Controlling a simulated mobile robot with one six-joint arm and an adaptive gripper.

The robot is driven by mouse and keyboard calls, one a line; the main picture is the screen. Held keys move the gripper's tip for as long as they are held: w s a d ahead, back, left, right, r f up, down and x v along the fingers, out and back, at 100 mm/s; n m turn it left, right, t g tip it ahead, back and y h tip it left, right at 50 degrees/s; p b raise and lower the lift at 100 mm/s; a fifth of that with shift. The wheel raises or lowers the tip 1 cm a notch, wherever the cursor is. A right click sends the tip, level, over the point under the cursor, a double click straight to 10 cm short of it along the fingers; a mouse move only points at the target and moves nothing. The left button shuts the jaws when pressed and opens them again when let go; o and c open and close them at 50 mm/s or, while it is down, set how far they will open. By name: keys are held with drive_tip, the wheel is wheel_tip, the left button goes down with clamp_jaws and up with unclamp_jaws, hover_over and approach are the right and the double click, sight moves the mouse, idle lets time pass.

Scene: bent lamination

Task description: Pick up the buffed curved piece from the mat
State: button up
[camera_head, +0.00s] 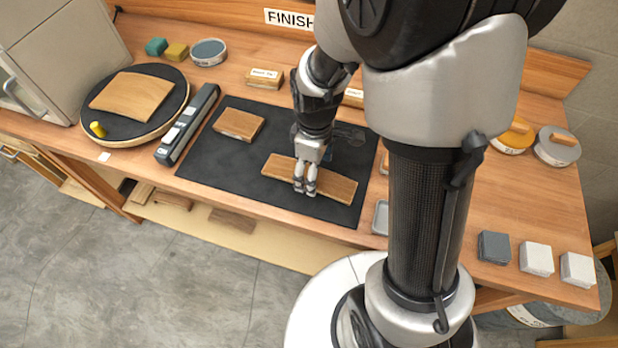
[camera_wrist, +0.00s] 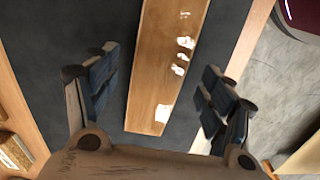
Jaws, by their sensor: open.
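A long, gently curved wooden piece (camera_head: 335,187) lies on the dark mat (camera_head: 215,173), near its front right. In the wrist view the same wooden piece (camera_wrist: 158,75) runs between my fingers, with bright white shiny patches along its right side. My gripper (camera_head: 305,188) points down over the middle of the piece. In the wrist view my gripper (camera_wrist: 160,92) is open, one finger on each side of the piece with dark mat showing in the gaps. A shorter wooden piece (camera_head: 240,124) lies on the mat's left part.
A round board (camera_head: 115,137) with a broad curved panel (camera_head: 132,96) stands at the left. A long grey and black tool (camera_head: 188,125) lies beside the mat. A small grey tray (camera_head: 381,217) and several sanding-pad-like blocks (camera_head: 494,247) are to the right.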

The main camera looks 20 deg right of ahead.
wheel_tip(320, 180, down, 2)
drive_tip(key=shift+r, duration=0.1)
drive_tip(key=shift+c, duration=0.6)
drive_tip(key=c, duration=1.1)
